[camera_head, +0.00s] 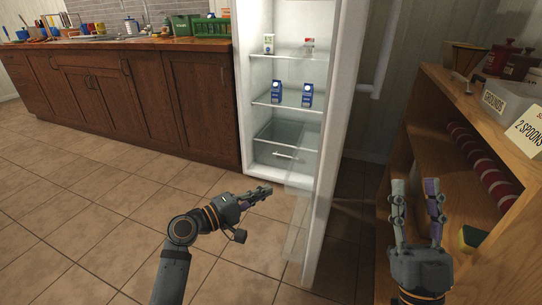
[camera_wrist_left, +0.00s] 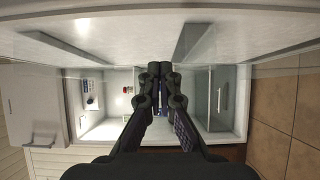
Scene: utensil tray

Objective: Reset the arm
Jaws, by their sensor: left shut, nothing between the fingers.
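My left gripper (camera_head: 268,192) is in front of the open fridge, above the tiled floor. Its fingers are shut and empty; their tips meet in the left wrist view (camera_wrist_left: 160,68). My right gripper (camera_head: 416,184) points upward beside the wooden shelf, its two fingers apart with nothing visible between them.
The fridge (camera_head: 240,80) stands open, its door (camera_head: 337,130) swung out between my grippers. Two blue cartons (camera_head: 277,92) (camera_head: 307,95) stand on a glass shelf. A wooden shelf unit (camera_head: 440,110) is at right; a counter (camera_head: 130,85) is at left. Floor at left is clear.

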